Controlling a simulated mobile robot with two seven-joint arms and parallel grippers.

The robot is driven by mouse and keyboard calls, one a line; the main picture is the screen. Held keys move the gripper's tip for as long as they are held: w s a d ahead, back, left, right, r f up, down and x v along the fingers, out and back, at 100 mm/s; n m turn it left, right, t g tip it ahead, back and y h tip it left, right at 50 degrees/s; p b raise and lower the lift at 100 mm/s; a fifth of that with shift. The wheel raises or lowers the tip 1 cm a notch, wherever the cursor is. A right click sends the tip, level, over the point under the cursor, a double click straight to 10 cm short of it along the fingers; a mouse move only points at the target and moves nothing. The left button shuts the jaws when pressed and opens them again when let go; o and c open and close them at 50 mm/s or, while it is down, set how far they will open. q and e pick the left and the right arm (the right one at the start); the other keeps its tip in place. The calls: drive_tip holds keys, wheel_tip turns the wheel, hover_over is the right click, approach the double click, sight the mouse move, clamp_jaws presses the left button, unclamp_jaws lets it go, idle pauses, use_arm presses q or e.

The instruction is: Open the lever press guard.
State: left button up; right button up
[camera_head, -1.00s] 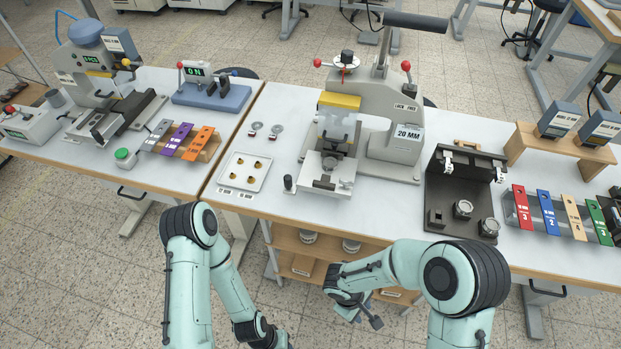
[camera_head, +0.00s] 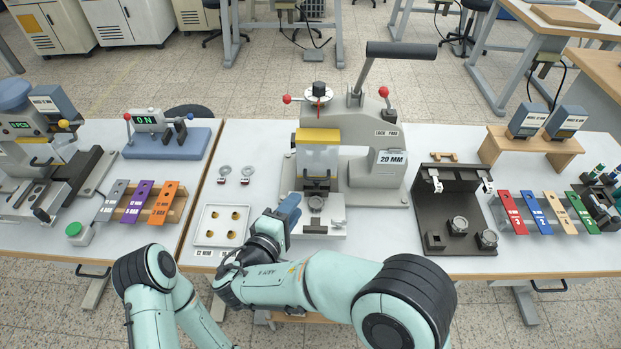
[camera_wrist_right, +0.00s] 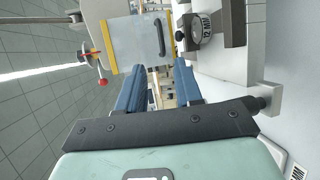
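The lever press (camera_head: 360,130) stands at the middle of the table, with a long black-gripped lever raised at its top. Its guard (camera_head: 317,158) is a clear panel with a yellow top edge, hanging down in front of the press head. In the right wrist view the guard (camera_wrist_right: 132,45) is ahead of the fingers, and its dark bar handle (camera_wrist_right: 160,37) shows. My right gripper (camera_head: 288,208) is in front of and left of the press base, below the guard. Its blue fingers (camera_wrist_right: 160,82) are apart with nothing between them. My left gripper is out of view; only its arm shows.
A white tray with brass pieces (camera_head: 205,230) lies left of my right gripper. A dark fixture (camera_head: 430,205) stands right of the press, beside coloured plates (camera_head: 545,228). Two ring-ended items (camera_head: 246,180) lie left of the press. Bare table lies between them.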

drive_tip(key=p, duration=0.2)
approach(317, 160)
drive_tip(key=w+d+f, duration=0.2)
drive_tip(key=w+f, duration=0.2)
drive_tip(key=f, duration=0.1)
drive_tip(key=shift+w+d+f, duration=0.2)
drive_tip(key=shift+w+d, duration=0.2)
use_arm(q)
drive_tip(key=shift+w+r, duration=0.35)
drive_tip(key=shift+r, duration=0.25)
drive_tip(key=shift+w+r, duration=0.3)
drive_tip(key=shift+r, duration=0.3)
use_arm(e)
clamp_jaws()
